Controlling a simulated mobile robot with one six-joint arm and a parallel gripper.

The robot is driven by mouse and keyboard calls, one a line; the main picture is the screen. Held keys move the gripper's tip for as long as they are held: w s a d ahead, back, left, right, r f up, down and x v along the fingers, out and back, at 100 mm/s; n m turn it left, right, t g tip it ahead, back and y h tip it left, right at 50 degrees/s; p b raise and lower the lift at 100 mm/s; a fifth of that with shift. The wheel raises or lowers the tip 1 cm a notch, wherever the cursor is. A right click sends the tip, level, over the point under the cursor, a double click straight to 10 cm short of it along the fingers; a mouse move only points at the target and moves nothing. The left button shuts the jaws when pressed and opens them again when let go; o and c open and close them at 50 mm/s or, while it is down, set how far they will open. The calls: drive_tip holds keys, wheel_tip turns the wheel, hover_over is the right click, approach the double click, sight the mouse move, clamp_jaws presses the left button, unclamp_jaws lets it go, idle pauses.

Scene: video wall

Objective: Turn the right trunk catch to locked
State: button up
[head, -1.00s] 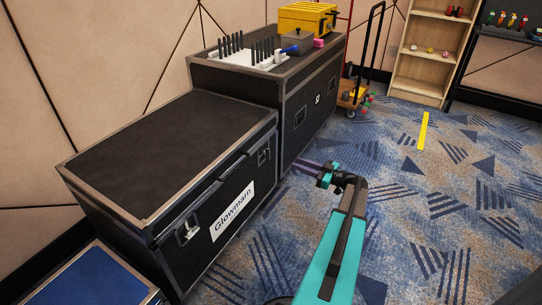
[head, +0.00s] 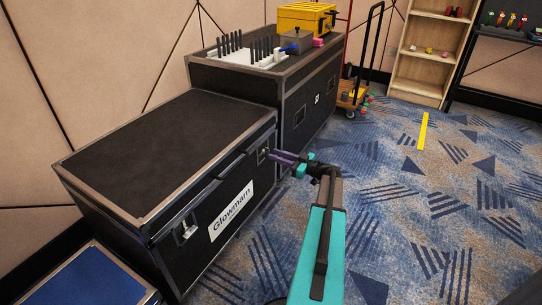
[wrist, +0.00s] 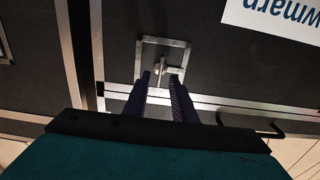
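The black trunk (head: 160,145) with the "Glowmarn" label stands against the wall with its lid down. Its right catch (head: 262,156) is on the front face near the right end. In the wrist view the catch (wrist: 163,50) is a square metal plate with a small turn handle. My gripper (head: 270,154) points at this catch. In the wrist view my gripper (wrist: 160,77) is open, its two dark fingers apart, with the tips just by the handle's two sides. I cannot tell whether they touch it. The left catch (head: 185,230) is farther left on the front.
A taller black case (head: 300,95) stands just right of the trunk, with a white rack (head: 245,58) and a yellow box (head: 305,17) on top. A blue-topped case (head: 80,280) is at the lower left. The carpet in front is clear.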

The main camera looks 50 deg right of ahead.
sight(266, 152)
drive_tip(key=shift+x, duration=1.6)
clamp_jaws()
